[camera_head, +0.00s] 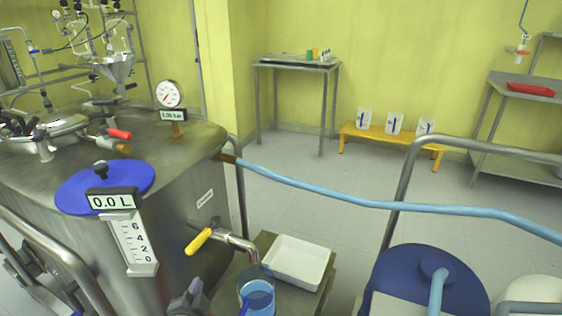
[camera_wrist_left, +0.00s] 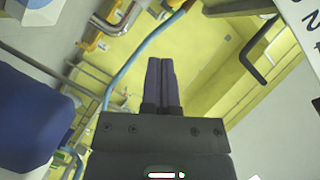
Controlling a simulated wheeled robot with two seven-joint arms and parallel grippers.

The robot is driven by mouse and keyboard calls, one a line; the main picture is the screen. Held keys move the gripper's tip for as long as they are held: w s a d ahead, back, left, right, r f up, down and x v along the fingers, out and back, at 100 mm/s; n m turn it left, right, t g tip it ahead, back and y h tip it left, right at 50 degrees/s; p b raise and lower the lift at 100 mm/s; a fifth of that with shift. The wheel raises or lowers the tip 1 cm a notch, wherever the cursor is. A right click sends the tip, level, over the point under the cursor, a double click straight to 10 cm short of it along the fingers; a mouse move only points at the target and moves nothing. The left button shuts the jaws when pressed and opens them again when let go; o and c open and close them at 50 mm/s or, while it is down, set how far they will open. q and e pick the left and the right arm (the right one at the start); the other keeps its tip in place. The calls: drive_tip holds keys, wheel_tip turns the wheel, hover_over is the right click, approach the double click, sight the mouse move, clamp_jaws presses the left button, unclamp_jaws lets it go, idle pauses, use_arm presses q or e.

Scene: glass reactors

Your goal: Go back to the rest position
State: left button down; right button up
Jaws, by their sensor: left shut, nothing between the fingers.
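My left gripper (camera_head: 188,298) shows at the bottom edge of the head view, beside the steel reactor (camera_head: 165,260) and left of the blue beaker (camera_head: 257,296). In the left wrist view its two dark fingers (camera_wrist_left: 162,85) lie together, shut, with nothing between them. My right gripper is in neither view.
The reactor's yellow-handled tap (camera_head: 200,240) points at the beaker on a small stand, with a white tray (camera_head: 298,261) behind it. A blue hose (camera_head: 350,200) crosses the view, and a metal rail (camera_head: 400,195) and blue drum (camera_head: 400,275) stand at right.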

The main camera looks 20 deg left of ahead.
use_arm(q)
drive_tip(key=s+d+f+n+g+h+p, duration=0.15)
drive_tip(key=s+d+f+g, duration=0.25)
drive_tip(key=s+f, duration=0.4)
drive_tip(key=s+d+f+n+g+h+p, duration=0.1)
drive_tip(key=s+d+f+g+h+p, duration=0.25)
drive_tip(key=s+f, duration=0.5)
drive_tip(key=s+d+f+n+g+p, duration=0.1)
drive_tip(key=s+g, duration=0.3)
drive_tip(key=s, duration=0.9)
drive_tip(key=s+d+f+n+g+p, duration=0.1)
drive_tip(key=s+g, duration=0.3)
drive_tip(key=s, duration=0.8)
drive_tip(key=shift+s+f+n, duration=0.35)
drive_tip(key=shift+f+n, duration=0.1)
drive_tip(key=shift+f, duration=0.25)
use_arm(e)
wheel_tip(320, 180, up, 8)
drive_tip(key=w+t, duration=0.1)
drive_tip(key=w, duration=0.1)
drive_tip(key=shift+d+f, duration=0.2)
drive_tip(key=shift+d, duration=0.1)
